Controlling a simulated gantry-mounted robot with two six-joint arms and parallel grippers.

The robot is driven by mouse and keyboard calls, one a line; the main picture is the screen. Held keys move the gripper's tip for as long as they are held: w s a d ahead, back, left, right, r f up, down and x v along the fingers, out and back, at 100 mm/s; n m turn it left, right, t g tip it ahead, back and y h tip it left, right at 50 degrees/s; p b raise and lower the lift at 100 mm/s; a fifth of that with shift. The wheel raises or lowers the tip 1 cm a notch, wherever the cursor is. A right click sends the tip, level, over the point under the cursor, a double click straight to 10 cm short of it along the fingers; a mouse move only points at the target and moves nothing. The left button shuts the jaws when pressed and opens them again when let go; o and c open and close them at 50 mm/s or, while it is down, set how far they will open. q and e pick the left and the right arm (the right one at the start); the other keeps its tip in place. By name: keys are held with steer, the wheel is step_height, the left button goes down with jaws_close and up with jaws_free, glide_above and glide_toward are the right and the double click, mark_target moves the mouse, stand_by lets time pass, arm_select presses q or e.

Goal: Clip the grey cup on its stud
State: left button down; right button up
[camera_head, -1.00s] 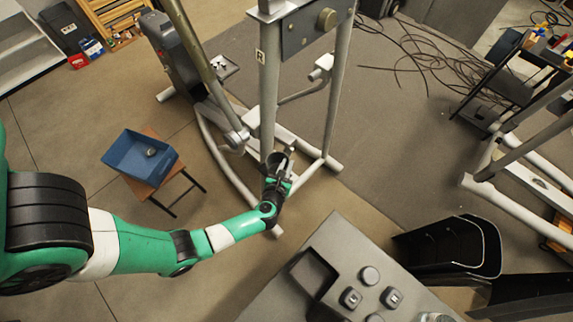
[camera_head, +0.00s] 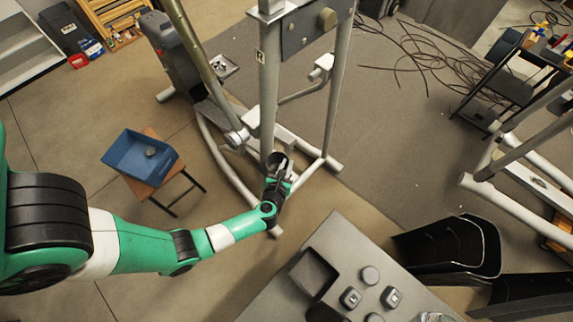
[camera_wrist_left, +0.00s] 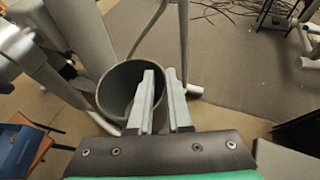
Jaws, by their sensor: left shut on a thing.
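My left gripper (camera_head: 283,173) is shut on the wall of the grey cup (camera_head: 271,160), beside the lower part of the elliptical's upright post (camera_head: 268,95). In the left wrist view, the cup (camera_wrist_left: 118,88) is an open grey cylinder. One finger of the gripper (camera_wrist_left: 163,98) reaches inside its rim and the other is outside. The cup is close to the machine's frame, but I cannot tell whether it touches it. The stud cannot be made out. My right gripper is not in view.
A blue bin (camera_head: 128,162) with a small round part inside stands on a wooden stool at left. A grey table (camera_head: 330,240) with several small parts is at lower right. Black curved covers (camera_head: 440,245) lie beyond it. Cables lie on the dark mat (camera_head: 400,140).

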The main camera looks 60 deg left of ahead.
arm_select(q)
steer(key=shift+f+b, duration=0.35)
steer(key=shift+f, duration=0.1)
stand_by(0.4)
steer(key=c, duration=0.8)
jaws_free()
steer(key=shift+o, duration=0.2)
steer(key=p+v, duration=0.2)
steer(key=v, duration=0.9)
steer(key=shift+s+d+r, duration=0.15)
steer(key=shift+s+d, duration=0.05)
